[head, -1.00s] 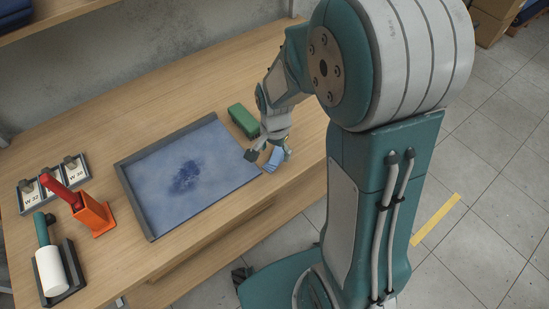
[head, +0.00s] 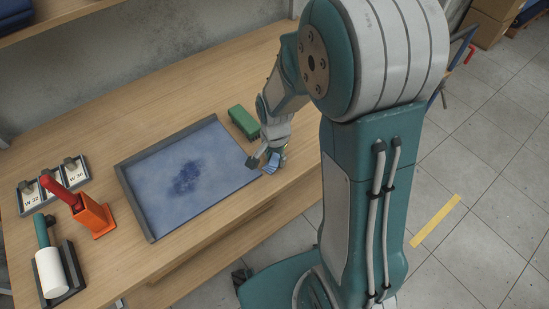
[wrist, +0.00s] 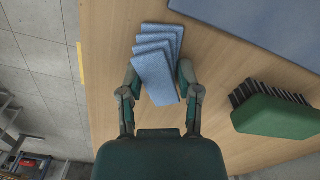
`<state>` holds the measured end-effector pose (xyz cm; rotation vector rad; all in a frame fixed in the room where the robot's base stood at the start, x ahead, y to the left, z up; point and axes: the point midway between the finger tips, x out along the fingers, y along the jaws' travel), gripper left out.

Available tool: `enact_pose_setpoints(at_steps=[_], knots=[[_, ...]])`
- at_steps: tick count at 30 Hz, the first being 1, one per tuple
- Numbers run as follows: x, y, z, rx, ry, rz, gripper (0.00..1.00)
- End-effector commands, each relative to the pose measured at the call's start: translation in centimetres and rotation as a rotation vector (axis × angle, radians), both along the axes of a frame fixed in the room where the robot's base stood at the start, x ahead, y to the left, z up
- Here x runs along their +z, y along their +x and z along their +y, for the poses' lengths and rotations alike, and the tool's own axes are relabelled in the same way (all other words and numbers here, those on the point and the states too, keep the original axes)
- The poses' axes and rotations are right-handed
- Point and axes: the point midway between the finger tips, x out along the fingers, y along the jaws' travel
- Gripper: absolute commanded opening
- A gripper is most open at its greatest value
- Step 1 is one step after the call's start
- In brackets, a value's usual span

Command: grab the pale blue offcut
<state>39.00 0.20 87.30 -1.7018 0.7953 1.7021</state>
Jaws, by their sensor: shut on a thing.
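Several pale blue offcuts lie fanned and overlapping near the front edge of the wooden bench, right of the blue tray. In the wrist view my gripper (wrist: 158,74) has a finger on each side of the nearest pale blue offcut (wrist: 156,82) and is shut on it. The other offcuts (wrist: 160,29) show beyond it, partly overlapped. In the head view my gripper (head: 262,161) is at the offcuts (head: 271,169), which it partly hides. I cannot tell whether the held piece is clear of the others.
A green brush (wrist: 278,117) with dark bristles lies close on the right in the wrist view. The blue, dark-stained tray (head: 145,212) is beside my gripper. An orange holder (head: 95,219), a white roller (head: 50,272) and label tags (head: 50,180) stand at the left.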

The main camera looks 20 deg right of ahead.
Motion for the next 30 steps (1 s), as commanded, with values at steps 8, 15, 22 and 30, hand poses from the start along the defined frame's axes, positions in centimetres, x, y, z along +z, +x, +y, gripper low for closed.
enact_pose_setpoints(at_steps=[8, 15, 22, 30], knots=[[2.6, 0.1, 0.0, 0.0, 0.0, -0.004, 0.19], [8.0, -1.6, 3.8, 0.007, 0.001, -0.008, 0.19], [11.0, -4.0, 8.7, 0.009, 0.001, -0.003, 0.19], [12.7, -5.6, 12.2, 0.003, 0.001, -0.001, 0.19]])
